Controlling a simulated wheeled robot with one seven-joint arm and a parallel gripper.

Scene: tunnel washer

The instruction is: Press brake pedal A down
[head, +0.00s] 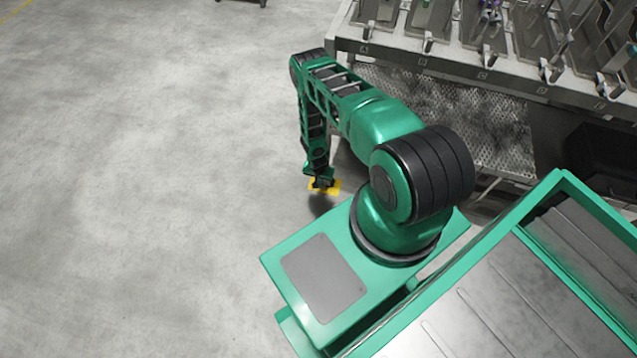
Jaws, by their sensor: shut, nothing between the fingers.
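A yellow pedal (331,187) shows low near the floor, in front of the left end of the metal bench. I take it for brake pedal A, since the slot above it on the bench edge carries the letter A; no label on the pedal itself can be read. My gripper (321,184) points down right at the pedal and covers part of it. The fingers look closed and empty. I cannot tell whether they touch the pedal or hover just above it.
The metal bench (440,62) with lettered slots and hooks stands at the top right, above a perforated metal panel (480,125). A dark box (600,155) sits under the bench at the right. The grey floor (140,180) to the left is clear.

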